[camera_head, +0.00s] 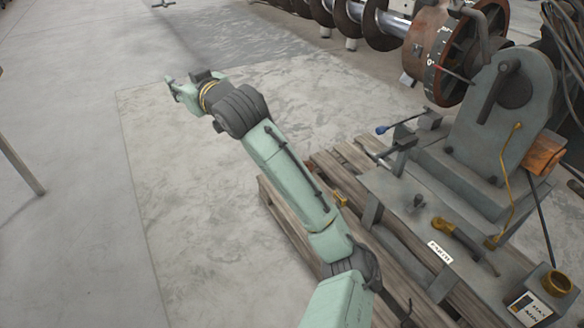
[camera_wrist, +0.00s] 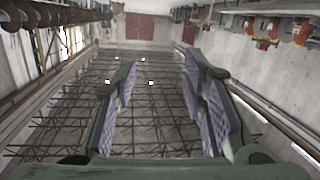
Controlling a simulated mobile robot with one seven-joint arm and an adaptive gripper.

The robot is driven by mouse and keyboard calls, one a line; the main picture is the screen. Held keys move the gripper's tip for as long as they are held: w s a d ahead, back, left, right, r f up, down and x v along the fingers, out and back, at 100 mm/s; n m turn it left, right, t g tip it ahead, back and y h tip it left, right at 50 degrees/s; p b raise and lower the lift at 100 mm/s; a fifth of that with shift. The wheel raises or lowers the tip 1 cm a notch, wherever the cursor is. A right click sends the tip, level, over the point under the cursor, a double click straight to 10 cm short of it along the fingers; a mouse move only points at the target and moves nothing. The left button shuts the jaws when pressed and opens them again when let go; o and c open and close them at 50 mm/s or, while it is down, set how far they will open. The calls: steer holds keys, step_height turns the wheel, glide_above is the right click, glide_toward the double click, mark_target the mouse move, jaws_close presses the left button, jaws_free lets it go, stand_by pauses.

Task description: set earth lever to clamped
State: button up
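The earth lever (camera_head: 462,238) appears to be the brass-coloured handle with a thin dark end on the grey machine base. A small white label (camera_head: 440,252), seemingly reading EARTH, sits beside it. I cannot tell the lever's setting from this view. My gripper (camera_head: 170,90) is far to the upper left of the lever, over the concrete floor, touching nothing. In the wrist view my gripper (camera_wrist: 165,105) shows its two padded fingers wide apart with nothing between them. The lever is not in the wrist view.
The grey positioner stand (camera_head: 510,115) holds a rusty round faceplate (camera_head: 428,55) and a large auger (camera_head: 375,20). Blue-tipped handles (camera_head: 383,129) stick out at its left. A wooden pallet (camera_head: 345,160) lies below.

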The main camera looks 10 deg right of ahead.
steer(key=w+d+f+m+g+h, duration=0.1)
steer(key=d+f+m+h, duration=0.2)
steer(key=d, duration=0.7)
steer(key=w+d+f+m+g+h, duration=0.1)
steer(key=d+f+h, duration=0.25)
steer(key=d, duration=0.65)
steer(key=m+g+h+p, duration=0.3)
steer(key=m+g+h, duration=0.1)
steer(key=m+g, duration=0.4)
glide_toward(420, 197)
steer(key=p+x, duration=0.1)
steer(key=x, duration=0.8)
steer(key=shift+f, duration=0.15)
steer(key=shift+c, duration=0.4)
jaws_close()
